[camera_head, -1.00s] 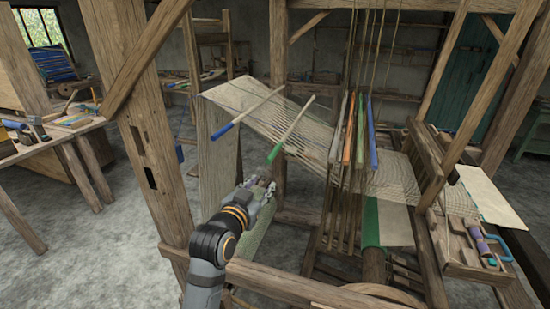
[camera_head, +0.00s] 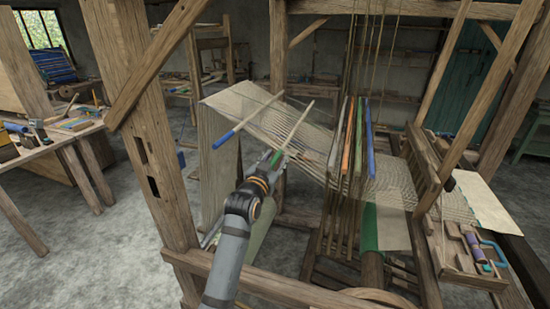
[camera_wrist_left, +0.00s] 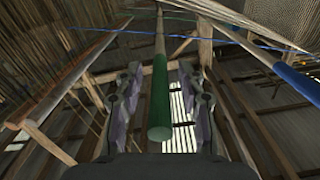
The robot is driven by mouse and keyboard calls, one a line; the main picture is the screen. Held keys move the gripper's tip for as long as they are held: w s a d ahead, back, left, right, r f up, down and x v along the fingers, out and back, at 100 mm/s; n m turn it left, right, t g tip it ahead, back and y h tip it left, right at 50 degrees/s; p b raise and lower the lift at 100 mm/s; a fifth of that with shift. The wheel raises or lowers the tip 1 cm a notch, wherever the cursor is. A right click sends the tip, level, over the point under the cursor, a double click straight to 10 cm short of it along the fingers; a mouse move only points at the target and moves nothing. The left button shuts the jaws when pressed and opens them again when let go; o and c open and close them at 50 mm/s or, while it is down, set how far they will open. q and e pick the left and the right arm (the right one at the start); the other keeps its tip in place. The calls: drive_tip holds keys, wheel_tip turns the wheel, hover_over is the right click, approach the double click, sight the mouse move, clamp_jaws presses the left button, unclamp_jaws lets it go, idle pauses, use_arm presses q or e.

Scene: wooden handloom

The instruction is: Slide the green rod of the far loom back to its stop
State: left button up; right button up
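The green rod (camera_head: 297,125) lies across the pale warp threads of the loom. It has a wooden shaft and a green near end, and my gripper partly covers that end in the head view. My left gripper (camera_head: 273,160) is at this end. In the left wrist view, the green end (camera_wrist_left: 159,95) points toward the camera between the two open fingers of the gripper (camera_wrist_left: 159,72), with a visible gap on each side. The rod's stop cannot be made out. My right gripper is in neither view.
A blue-ended rod (camera_head: 226,138) lies to the left of the green one. Several coloured upright slats (camera_head: 360,135) stand to the right. A thick wooden post (camera_head: 150,150) stands left of my arm, and a low beam (camera_head: 290,287) crosses in front.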

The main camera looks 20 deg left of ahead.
use_arm(q)
clamp_jaws()
idle(0.3)
drive_tip(key=shift+a+r, duration=0.1)
